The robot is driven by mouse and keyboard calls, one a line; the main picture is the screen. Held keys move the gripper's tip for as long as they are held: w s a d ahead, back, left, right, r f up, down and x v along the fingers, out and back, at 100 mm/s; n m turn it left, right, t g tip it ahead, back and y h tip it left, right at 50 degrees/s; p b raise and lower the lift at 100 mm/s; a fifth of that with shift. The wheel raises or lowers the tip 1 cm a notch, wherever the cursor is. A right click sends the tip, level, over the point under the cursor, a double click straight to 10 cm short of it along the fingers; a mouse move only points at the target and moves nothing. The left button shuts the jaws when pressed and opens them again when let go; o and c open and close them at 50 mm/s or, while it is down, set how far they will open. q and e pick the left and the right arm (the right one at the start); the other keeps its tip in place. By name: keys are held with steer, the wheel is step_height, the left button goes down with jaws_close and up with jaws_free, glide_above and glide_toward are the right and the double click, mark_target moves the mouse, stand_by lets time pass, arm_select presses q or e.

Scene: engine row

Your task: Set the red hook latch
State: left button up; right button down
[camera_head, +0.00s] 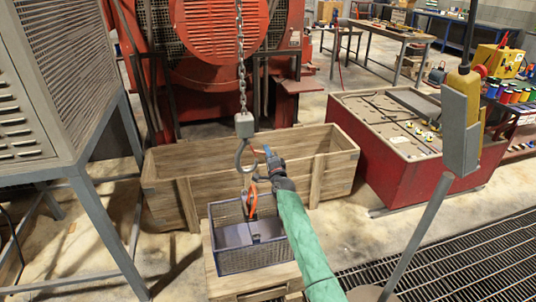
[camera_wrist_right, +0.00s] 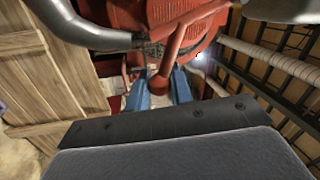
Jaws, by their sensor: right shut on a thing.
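A steel hook (camera_head: 243,157) hangs from a chain above a grey basket. The red hook latch (camera_head: 256,152) shows as a short red piece between the hook and my right gripper (camera_head: 268,153). In the right wrist view the latch (camera_wrist_right: 176,50) is a red bar with a rounded end. The blue fingers of my right gripper (camera_wrist_right: 160,88) are shut on that end. The curved grey metal at the upper left there looks like the hook (camera_wrist_right: 85,32). My left gripper is not in view.
The grey basket (camera_head: 224,262), with an orange looped piece (camera_head: 252,200) above its contents, stands on a wooden crate (camera_head: 222,290). A long wooden box (camera_head: 335,180) lies behind. A red cabinet (camera_head: 420,187) stands right, a grey metal frame (camera_head: 100,225) left.

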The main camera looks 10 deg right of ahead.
steer(key=shift+f, duration=0.2)
steer(key=c, duration=1.3)
jaws_free()
steer(key=shift+o, duration=0.2)
steer(key=shift+r, duration=0.1)
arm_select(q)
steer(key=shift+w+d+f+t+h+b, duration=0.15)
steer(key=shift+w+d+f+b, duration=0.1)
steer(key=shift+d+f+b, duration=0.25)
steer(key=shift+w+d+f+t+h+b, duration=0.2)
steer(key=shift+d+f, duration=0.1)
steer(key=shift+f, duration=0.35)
arm_select(e)
steer(key=v, duration=0.7)
steer(key=shift+s, duration=0.45)
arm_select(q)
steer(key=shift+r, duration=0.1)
